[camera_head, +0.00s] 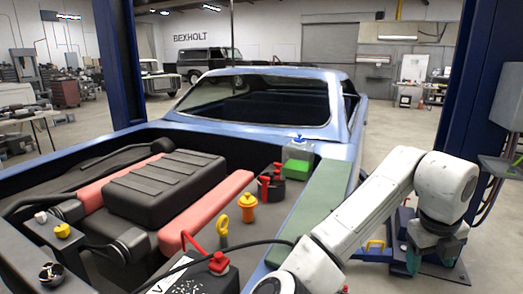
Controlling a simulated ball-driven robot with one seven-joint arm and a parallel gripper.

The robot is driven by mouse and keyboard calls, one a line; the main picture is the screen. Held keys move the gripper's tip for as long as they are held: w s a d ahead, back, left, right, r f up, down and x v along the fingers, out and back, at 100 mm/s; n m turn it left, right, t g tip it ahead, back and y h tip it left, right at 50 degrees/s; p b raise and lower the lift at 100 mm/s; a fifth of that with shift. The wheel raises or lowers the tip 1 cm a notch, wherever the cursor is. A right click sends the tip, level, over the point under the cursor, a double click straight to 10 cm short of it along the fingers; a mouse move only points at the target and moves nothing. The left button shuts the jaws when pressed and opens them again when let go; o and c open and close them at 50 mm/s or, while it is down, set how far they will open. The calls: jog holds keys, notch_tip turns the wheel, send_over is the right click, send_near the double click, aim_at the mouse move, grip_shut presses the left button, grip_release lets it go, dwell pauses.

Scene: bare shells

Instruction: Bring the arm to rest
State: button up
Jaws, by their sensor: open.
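My white arm (352,215) rises from the bottom of the head view, bends at the right, and points down. My gripper (432,257) hangs at the lower right, beside the car, with its dark fingertips apart and nothing seen between them. The green mat (318,200) lies on the car's right fender, left of the arm. The blue car (262,72) stands with its engine bay open in front of me.
Blue lift posts (118,65) and (475,85) flank the car. A blue lift base is behind the gripper.

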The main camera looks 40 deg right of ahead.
jog(key=w+d+f+n+t+h, duration=0.1)
jog(key=w+f+n+h, duration=0.3)
jog(key=n, duration=1.2)
jog(key=w+a+f+n+t, duration=0.2)
jog(key=w+a+f+n, duration=0.45)
jog(key=n, duration=0.65)
jog(key=s+a+f+n+y, duration=0.3)
jog(key=s+a+f+n, duration=0.2)
jog(key=a, duration=0.6)
jog(key=s+a+f+n+g+y, duration=0.1)
jog(key=s+a+f+n+y, duration=0.2)
jog(key=a+f+n, duration=0.7)
notch_tip(320, 180, down, 2)
jog(key=s+a, duration=0.2)
jog(key=shift+s+f+y, duration=0.2)
jog(key=shift+s+y, duration=0.1)
jog(key=shift+y, duration=0.1)
